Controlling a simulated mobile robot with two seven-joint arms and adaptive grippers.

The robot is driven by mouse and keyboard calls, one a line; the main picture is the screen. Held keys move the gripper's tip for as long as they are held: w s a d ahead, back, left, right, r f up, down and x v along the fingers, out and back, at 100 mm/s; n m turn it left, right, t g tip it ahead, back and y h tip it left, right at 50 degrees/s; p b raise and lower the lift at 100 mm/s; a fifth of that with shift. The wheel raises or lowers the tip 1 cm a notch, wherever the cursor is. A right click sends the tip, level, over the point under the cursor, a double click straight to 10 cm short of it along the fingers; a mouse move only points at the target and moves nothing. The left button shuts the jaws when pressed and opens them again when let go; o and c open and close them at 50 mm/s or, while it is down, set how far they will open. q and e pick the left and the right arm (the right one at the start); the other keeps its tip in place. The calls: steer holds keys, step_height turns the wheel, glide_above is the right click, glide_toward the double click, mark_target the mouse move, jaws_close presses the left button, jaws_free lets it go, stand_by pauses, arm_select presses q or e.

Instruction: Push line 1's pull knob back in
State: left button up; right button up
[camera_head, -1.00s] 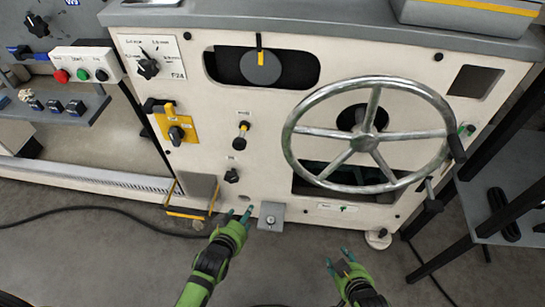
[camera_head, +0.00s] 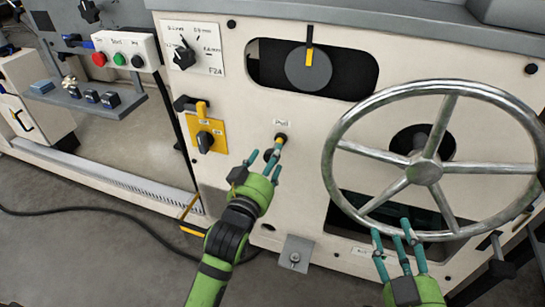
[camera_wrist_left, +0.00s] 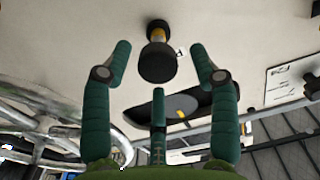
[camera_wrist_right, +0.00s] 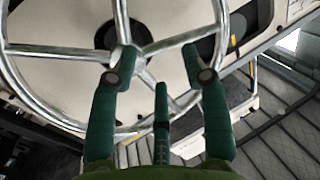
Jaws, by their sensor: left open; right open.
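The pull knob (camera_head: 281,139) is a black knob on a short yellow shaft on the cream machine panel, under a small label. In the left wrist view the knob (camera_wrist_left: 157,64) stands out from the panel, with yellow showing behind its black head. My left gripper (camera_head: 266,163) is open and empty just in front of and below the knob. In its wrist view the fingertips (camera_wrist_left: 160,62) lie on both sides of the knob, apart from it. My right gripper (camera_head: 396,240) is open and empty before the handwheel's lower rim.
A large metal handwheel (camera_head: 425,172) fills the panel's right side. A yellow plate with a black switch (camera_head: 206,140) is left of the knob, and a dial (camera_head: 184,57) is above. A window with a grey disc (camera_head: 308,70) is at the top. A button box (camera_head: 121,55) is at upper left.

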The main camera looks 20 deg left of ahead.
arm_select(q)
steer(key=shift+w, duration=1.15)
arm_select(e)
steer(key=shift+s+a+r+t+y, duration=0.15)
steer(key=shift+r+t+y, duration=0.15)
steer(key=shift+r, duration=0.3)
steer(key=shift+s+a+r+t+y, duration=0.1)
steer(key=shift+a+r+t+y, duration=0.2)
steer(key=shift+r, duration=0.35)
steer(key=shift+s+a+r+t+y, duration=0.1)
steer(key=shift+r+t, duration=0.3)
steer(key=shift+r, duration=0.2)
arm_select(q)
steer(key=c, duration=1.1)
jaws_close()
